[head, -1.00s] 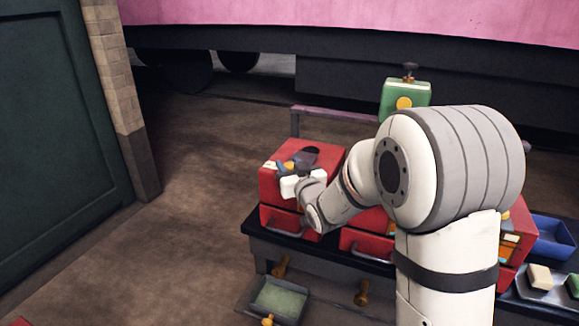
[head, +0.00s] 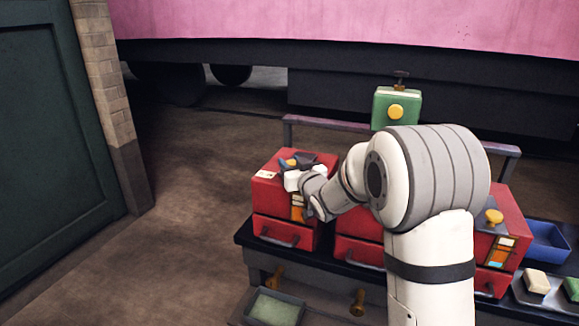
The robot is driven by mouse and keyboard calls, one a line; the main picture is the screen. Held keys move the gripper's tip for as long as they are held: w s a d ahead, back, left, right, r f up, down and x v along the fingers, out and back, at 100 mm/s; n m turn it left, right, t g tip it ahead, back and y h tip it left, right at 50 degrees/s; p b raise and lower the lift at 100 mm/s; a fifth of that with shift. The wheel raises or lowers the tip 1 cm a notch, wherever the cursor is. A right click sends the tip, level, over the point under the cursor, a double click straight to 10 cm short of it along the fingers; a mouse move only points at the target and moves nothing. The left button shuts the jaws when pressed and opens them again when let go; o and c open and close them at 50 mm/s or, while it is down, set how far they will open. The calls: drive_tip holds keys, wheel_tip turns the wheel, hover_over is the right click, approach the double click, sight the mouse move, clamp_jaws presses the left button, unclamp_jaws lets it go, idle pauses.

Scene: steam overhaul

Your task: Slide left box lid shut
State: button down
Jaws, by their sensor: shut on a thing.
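The left red box (head: 270,194) stands on the dark bench, left of my arm, with a drawer and handle in its front. A small yellow knob (head: 291,162) shows at its top, on the lid. My gripper (head: 294,164) is at the top of this box, shut on the knob. My gripper and wrist hide most of the lid, so I cannot tell how far it is open.
Another red box (head: 358,250) is mostly behind my arm. A right red box (head: 510,214) carries a yellow knob. A green box (head: 396,107) stands behind. A blue tray (head: 547,240) is at right. Open floor lies left of the bench (head: 243,236).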

drive_tip(key=c, duration=1)
unclamp_jaws()
drive_tip(key=shift+w+d, duration=0.1)
drive_tip(key=shift+w, duration=0.1)
drive_tip(key=shift+c, duration=0.2)
drive_tip(key=v, duration=0.7)
drive_tip(key=shift+s+d, duration=0.2)
drive_tip(key=shift+s, duration=0.1)
